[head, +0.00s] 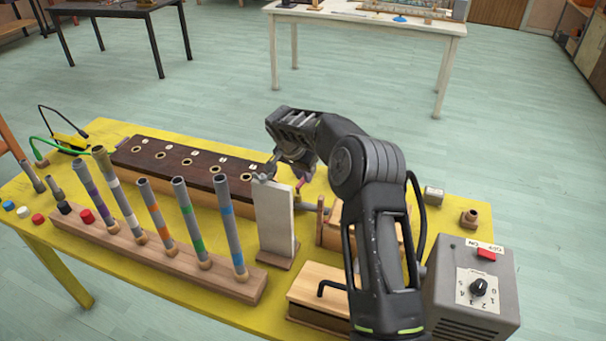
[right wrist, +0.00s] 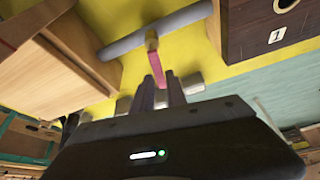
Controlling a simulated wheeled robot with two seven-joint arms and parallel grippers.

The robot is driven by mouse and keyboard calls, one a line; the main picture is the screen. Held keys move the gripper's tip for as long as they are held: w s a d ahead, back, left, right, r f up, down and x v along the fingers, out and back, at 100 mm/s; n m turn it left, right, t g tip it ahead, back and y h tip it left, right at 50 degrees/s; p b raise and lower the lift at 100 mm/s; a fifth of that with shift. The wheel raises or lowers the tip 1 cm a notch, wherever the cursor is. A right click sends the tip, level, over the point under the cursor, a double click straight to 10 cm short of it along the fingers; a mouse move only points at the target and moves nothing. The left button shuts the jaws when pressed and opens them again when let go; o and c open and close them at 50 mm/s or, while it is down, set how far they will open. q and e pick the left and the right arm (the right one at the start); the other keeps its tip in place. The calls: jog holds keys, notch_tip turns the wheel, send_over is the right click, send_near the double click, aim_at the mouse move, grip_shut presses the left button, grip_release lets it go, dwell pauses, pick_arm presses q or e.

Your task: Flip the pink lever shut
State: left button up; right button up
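The pink lever (right wrist: 161,78) shows in the right wrist view, hanging from a yellow fitting (right wrist: 152,40) on a grey pipe (right wrist: 155,32). In the head view, a small pinkish-purple piece beside the white upright board, likely the lever (head: 300,184), shows just below my right gripper (head: 280,172). In the right wrist view, the two narrow fingers of my right gripper (right wrist: 162,92) are close together at the lever's lower end. I cannot tell whether they touch it or are fully shut. My left gripper is not in view.
A white upright board (head: 274,218) stands close beside my right gripper. A dark wooden box with numbered holes (head: 190,165) lies to the left. A row of striped tubes stands on a wooden base (head: 150,256) in front. A grey control box (head: 470,285) stands at right.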

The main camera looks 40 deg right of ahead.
grip_shut()
jog(key=shift+w+f+n+b, duration=0.1)
jog(key=shift+f+n+b, duration=0.25)
jog(key=shift+b, duration=0.55)
jog(key=shift+a+r+n+t+b, duration=0.1)
jog(key=shift+n+t+b, duration=0.2)
jog(key=shift+n+b, duration=0.15)
jog(key=shift+w+r, duration=0.1)
jog(key=shift+w, duration=0.05)
jog(key=shift+a+r+n, duration=0.1)
jog(key=shift+r+n, duration=0.05)
jog(key=shift+n, duration=0.25)
jog(key=shift+o, duration=2.2)
grip_release()
